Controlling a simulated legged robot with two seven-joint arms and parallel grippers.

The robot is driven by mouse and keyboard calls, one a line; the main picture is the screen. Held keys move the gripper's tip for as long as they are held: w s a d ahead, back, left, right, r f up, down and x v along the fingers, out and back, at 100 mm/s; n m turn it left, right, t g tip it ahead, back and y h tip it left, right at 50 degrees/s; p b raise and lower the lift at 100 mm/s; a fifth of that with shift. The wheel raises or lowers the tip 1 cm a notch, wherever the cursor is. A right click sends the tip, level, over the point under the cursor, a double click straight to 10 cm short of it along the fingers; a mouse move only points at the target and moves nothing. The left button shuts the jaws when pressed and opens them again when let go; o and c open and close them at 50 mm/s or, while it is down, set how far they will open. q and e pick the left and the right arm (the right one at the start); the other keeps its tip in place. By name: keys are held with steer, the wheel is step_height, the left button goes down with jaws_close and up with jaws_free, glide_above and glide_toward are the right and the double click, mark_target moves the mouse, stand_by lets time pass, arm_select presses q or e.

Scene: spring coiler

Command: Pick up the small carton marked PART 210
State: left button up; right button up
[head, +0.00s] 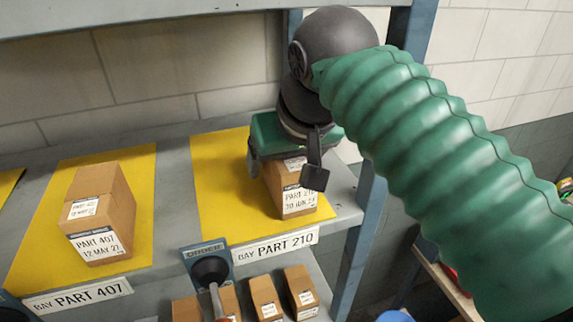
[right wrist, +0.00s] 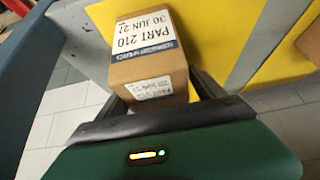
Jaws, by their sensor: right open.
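The small brown carton marked PART 210 (head: 293,194) stands on a yellow mat on the shelf, its white label facing front. My right gripper (head: 284,171) is over it from above, open, with one dark finger at each side of the carton's upper part. In the right wrist view the carton (right wrist: 152,69) sits between the fingers, its PART 210 label upside down. Part of the carton is hidden by the gripper body. I cannot tell whether the fingers touch it. My left gripper is not in view.
A carton marked PART 407 (head: 100,216) stands on another yellow mat (head: 141,220) to the left. A blue shelf post (head: 362,225) is close on the right.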

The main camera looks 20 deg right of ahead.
steer(key=shift+s, duration=0.25)
steer(key=shift+c, duration=0.7)
steer(key=shift+w+f, duration=0.1)
steer(key=shift+w, duration=0.15)
steer(key=c, duration=0.7)
jaws_close()
